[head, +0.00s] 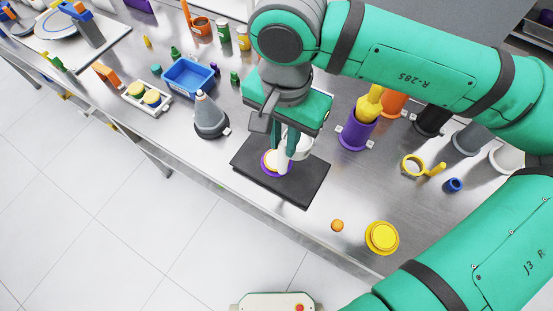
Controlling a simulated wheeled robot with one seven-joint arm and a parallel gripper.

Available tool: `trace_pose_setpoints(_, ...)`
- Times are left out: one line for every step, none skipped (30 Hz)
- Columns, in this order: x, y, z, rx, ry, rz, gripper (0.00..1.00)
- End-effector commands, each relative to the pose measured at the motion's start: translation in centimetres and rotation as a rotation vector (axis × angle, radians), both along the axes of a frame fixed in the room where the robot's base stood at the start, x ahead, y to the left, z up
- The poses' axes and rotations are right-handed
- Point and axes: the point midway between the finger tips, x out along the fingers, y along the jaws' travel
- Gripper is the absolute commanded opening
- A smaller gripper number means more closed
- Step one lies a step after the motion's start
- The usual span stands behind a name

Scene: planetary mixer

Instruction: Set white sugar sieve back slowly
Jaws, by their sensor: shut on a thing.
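My gripper (284,150) points down over the dark mat (303,190) and is shut on what looks like the handle of the white sugar sieve (303,149). The sieve's white ring shows partly behind the teal fingers. The white handle shows between and below the fingertips. A small round purple and yellow piece (266,168) with a pale top sits on the mat just left of the handle. I cannot tell whether the sieve touches it.
A yellow sieve (414,165) lies to the right, near a purple container (355,133) and several cups. A grey cone-shaped thing (210,120) and a blue tray (188,78) stand left. A yellow round container (382,237) and a small orange ball (337,225) lie near the front edge.

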Motion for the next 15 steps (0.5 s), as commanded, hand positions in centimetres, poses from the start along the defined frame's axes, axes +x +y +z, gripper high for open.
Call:
trace_pose_setpoints(0.0,0.0,0.0,0.0,0.0,0.0,0.02)
trace_pose_setpoints(0.0,0.0,0.0,0.0,0.0,0.0,0.02)
trace_pose_setpoints(0.0,0.0,0.0,0.0,0.0,0.0,0.02)
trace_pose_setpoints(0.0,0.0,0.0,0.0,0.0,0.0,0.02)
trace_pose_setpoints(0.0,0.0,0.0,0.0,0.0,0.0,0.02)
trace_pose_setpoints(0.0,0.0,0.0,0.0,0.0,0.0,0.02)
trace_pose_setpoints(0.0,-0.1,0.0,0.0,0.0,0.0,0.02)
trace_pose_setpoints(0.0,-0.2,0.0,0.0,0.0,-0.001,0.02)
trace_pose_setpoints(0.0,-0.3,0.0,0.001,-0.001,-0.001,0.02)
trace_pose_setpoints(0.0,-0.4,0.0,0.001,-0.001,-0.001,0.02)
trace_pose_setpoints(-0.1,-0.6,0.0,0.001,-0.001,-0.001,0.02)
trace_pose_setpoints(-0.1,-0.8,0.0,0.001,-0.001,-0.002,0.02)
trace_pose_setpoints(-0.1,-0.9,0.0,0.001,0.0,-0.002,0.02)
trace_pose_setpoints(-0.1,-1.1,0.0,0.001,0.0,-0.002,0.02)
trace_pose_setpoints(-0.1,-1.2,0.0,0.001,0.0,-0.002,0.02)
